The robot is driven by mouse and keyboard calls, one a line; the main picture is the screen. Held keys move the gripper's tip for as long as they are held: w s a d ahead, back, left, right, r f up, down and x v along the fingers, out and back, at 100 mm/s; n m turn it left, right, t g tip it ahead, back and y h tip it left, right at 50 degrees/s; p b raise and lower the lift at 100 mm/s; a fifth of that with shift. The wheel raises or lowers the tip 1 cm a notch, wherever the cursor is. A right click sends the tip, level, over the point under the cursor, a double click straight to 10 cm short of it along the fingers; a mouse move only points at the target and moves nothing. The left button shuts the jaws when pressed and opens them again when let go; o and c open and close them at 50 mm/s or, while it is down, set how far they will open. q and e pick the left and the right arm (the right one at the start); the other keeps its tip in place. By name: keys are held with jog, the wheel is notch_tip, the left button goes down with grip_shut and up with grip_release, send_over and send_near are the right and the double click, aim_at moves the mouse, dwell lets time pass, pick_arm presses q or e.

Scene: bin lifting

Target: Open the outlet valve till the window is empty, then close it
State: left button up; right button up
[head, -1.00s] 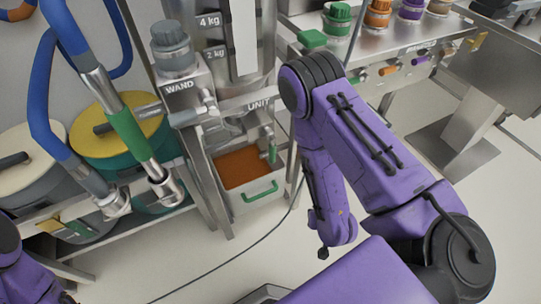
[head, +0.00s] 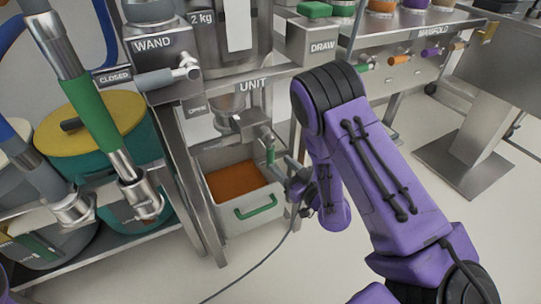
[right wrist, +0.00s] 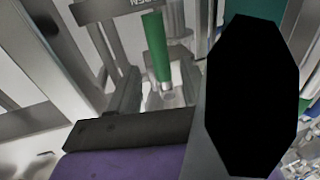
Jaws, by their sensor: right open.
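The outlet valve's green handle (head: 270,154) hangs below the steel hopper marked UNIT, above a grey bin (head: 232,217) holding orange-brown material. In the right wrist view the green handle (right wrist: 157,48) stands between and beyond my open fingers, apparently not gripped. My right gripper (head: 292,178) is just right of the handle in the head view, partly hidden by its own arm. The pale window strip (head: 238,25) is cut off at the top beside the 2 kg mark; its level cannot be told. My left gripper is out of view.
A steel frame leg (head: 195,190) stands left of the bin. A wand with a green grip (head: 98,118) and lidded drums (head: 88,125) are at the left. The manifold bench (head: 420,45) is at the upper right. A cable crosses the open floor.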

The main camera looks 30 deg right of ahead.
aim_at(273, 158)
jog(key=w, duration=0.6)
jog(key=shift+w+a, duration=0.1)
jog(key=shift+a, duration=0.25)
grip_shut()
